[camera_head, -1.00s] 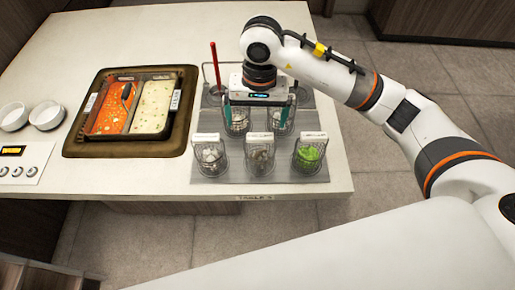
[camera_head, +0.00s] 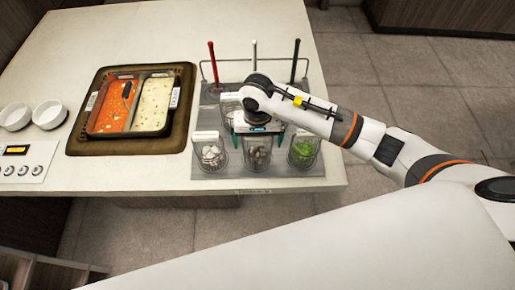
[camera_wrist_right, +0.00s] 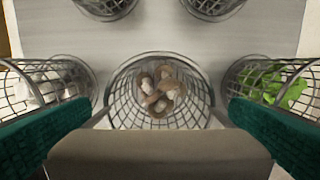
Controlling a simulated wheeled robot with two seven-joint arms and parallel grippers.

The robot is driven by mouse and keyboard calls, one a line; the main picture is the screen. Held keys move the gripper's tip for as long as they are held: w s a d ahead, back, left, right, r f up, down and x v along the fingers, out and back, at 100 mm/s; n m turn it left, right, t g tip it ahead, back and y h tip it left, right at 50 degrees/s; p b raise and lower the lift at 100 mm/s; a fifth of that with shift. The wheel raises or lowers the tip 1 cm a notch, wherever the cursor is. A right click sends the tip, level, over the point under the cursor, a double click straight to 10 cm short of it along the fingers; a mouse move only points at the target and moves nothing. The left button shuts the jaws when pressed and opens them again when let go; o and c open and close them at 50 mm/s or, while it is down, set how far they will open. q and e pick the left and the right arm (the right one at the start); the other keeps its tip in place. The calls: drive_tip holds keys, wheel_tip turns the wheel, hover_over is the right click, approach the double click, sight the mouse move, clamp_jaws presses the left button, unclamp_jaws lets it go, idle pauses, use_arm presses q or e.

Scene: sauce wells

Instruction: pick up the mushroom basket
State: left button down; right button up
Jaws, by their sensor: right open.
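The mushroom basket (camera_head: 257,160) is the middle wire basket of the front row on the grey rack. In the right wrist view, the round mesh basket (camera_wrist_right: 122,95) holds several brown-and-white mushrooms (camera_wrist_right: 161,88). My right gripper (camera_head: 257,138) is over this basket, pointing down and hiding its upper part in the head view. Its teal fingers (camera_wrist_right: 160,110) are spread apart on either side of a blurred brownish bar, which seems to be the basket's handle. I cannot tell whether the fingers touch it. My left gripper is not in view.
A basket of white pieces (camera_head: 210,153) stands close on the left and one of green leaves (camera_head: 303,152) on the right. More baskets and upright rods (camera_head: 295,62) stand behind. A two-part soup pot (camera_head: 130,103) and white bowls (camera_head: 48,114) are at left.

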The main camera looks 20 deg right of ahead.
drive_tip(key=shift+f, duration=0.1)
drive_tip(key=shift+c, duration=0.6)
drive_tip(key=c, duration=1)
wheel_tip(320, 180, up, 10)
drive_tip(key=shift+r+b, duration=0.1)
drive_tip(key=shift+b, duration=0.9)
